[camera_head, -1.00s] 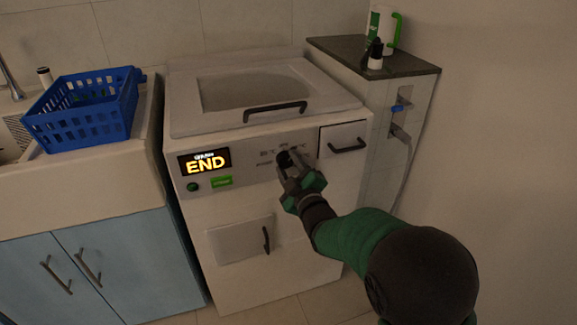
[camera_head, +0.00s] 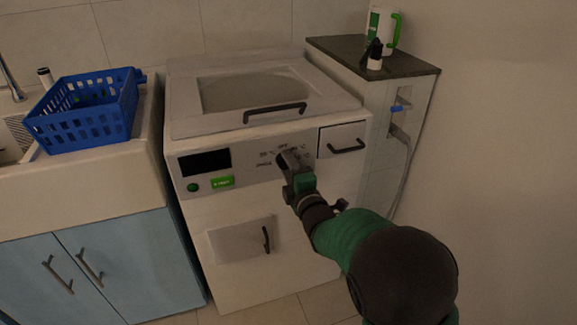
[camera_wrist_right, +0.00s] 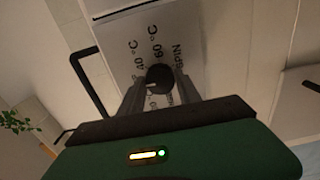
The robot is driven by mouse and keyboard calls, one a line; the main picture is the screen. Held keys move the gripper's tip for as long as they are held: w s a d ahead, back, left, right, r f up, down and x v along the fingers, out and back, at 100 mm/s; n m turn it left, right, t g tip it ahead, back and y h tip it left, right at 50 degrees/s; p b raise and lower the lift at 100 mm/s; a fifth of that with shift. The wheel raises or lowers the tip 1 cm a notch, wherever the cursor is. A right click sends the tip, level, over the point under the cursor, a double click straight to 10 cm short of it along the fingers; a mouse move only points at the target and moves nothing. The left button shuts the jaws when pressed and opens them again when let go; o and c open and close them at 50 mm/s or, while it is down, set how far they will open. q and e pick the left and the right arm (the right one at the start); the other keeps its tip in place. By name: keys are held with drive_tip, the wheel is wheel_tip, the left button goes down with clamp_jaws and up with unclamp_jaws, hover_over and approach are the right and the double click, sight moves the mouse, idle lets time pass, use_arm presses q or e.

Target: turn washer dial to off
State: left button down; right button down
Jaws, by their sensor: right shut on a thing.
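The white washer (camera_head: 235,150) stands in the middle of the head view. Its display (camera_head: 205,163) is dark. My right gripper (camera_head: 286,163) is at the front panel and covers the dial in the head view. In the right wrist view the round black dial (camera_wrist_right: 159,78) sits between the two fingers of my right gripper (camera_wrist_right: 160,88), which is shut on it. Printed temperature labels and SPIN surround the dial. The dial's pointer is too small to read surely. My left gripper is not in view.
The washer's drawer (camera_head: 344,139) is right of the dial, and its lid handle (camera_head: 275,112) is above. A blue basket (camera_head: 82,110) stands by the sink at left. A dark-topped side cabinet (camera_head: 400,62) holds bottles at right.

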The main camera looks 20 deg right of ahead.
drive_tip(key=shift+a+f, duration=0.1)
drive_tip(key=shift+f, duration=0.3)
drive_tip(key=c, duration=1)
unclamp_jaws()
drive_tip(key=shift+o, duration=0.8)
drive_tip(key=shift+r, duration=0.2)
